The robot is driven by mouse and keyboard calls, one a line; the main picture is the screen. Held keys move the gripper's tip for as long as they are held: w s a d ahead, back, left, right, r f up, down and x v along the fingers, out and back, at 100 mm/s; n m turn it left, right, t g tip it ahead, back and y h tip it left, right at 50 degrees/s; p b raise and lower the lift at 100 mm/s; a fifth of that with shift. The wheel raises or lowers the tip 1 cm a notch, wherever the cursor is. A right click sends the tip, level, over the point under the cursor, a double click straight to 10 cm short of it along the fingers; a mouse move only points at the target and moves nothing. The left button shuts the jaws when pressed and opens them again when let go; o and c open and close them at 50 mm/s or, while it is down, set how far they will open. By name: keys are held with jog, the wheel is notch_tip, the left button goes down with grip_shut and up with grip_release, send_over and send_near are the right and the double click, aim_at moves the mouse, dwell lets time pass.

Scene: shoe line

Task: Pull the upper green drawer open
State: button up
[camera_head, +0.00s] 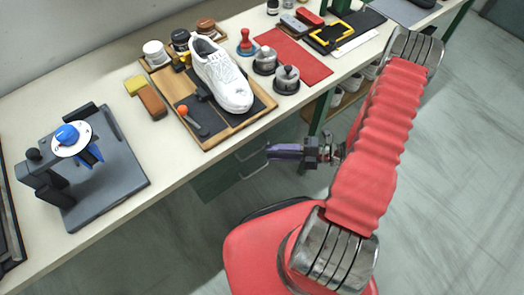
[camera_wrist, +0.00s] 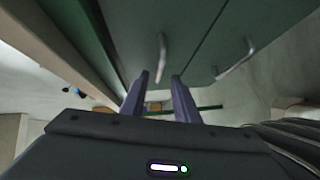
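The green drawer unit (camera_head: 215,182) stands under the bench. In the wrist view, the upper green drawer (camera_wrist: 135,35) is the panel on the left, beside the bench edge, and looks flush with the lower drawer (camera_wrist: 215,45). The upper drawer's metal handle (camera_wrist: 162,55) appears in line with the gap between my fingertips. I cannot tell whether it lies between them or just beyond. My gripper (camera_head: 270,152) is by the drawer fronts, its dark purple fingers apart and empty in the wrist view (camera_wrist: 160,76).
The lower drawer's handle (camera_wrist: 236,60) is close on the right in the wrist view. Above, the bench top (camera_head: 150,205) holds a white shoe (camera_head: 222,75) on a wooden tray (camera_head: 207,143) and a grey fixture (camera_head: 115,185). The floor (camera_head: 455,170) on the right is clear.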

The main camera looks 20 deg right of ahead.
jog(key=shift+x, duration=2.55)
jog(key=shift+c, duration=0.3)
grip_shut()
jog(key=shift+f, duration=0.1)
